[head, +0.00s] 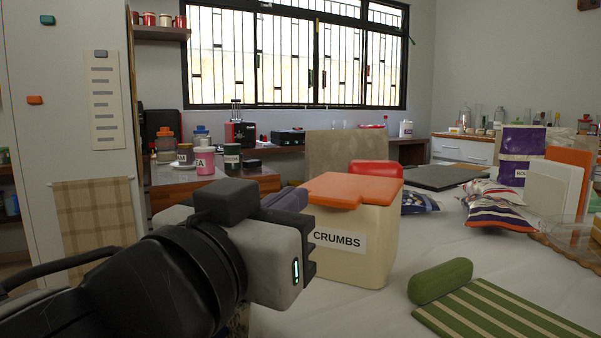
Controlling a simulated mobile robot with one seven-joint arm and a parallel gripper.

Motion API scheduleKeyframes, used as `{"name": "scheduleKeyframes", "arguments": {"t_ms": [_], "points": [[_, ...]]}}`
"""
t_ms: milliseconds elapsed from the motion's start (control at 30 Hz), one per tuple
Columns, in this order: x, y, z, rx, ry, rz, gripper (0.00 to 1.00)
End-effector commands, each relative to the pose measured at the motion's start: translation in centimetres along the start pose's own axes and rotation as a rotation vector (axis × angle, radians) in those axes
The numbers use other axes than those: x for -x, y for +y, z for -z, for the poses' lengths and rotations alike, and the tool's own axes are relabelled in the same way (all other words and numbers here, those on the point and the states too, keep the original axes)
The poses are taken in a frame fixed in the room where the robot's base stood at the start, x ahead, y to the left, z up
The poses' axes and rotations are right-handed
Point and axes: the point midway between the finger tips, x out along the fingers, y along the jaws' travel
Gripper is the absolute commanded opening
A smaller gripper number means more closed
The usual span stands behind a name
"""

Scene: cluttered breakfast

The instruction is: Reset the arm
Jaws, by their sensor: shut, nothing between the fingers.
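My arm comes in from the lower left, and my gripper (291,228) is in front of and just left of the cream bin labelled CRUMBS (378,255) with an orange lid (350,188). Its pale body and dark mount show, but its fingertips are mostly hidden from this side. The gripper is shut and holds nothing that I can see. Whether it touches the bin cannot be told.
A green roll (440,281) and a green striped mat (500,315) lie on the white table at front right. Patterned bags (497,205), a purple pouch (520,150) and upright boards (553,190) crowd the right. Pale cloth between is bare.

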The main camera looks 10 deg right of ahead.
Motion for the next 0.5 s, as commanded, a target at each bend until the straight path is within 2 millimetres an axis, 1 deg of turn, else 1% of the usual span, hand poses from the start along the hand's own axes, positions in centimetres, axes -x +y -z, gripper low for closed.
{"name": "scheduleKeyframes", "arguments": {"t_ms": [33, 167, 433, 500], "points": [[0.37, -0.02, -0.04, 0.000, 0.001, 0.001, 0.00], [0.79, 0.05, -0.22, -0.002, 0.000, 0.000, 0.00], [0.80, 0.04, -0.21, -0.002, 0.000, 0.000, 0.00], [0.75, 0.05, 0.24, -0.002, 0.000, 0.000, 0.00]]}}
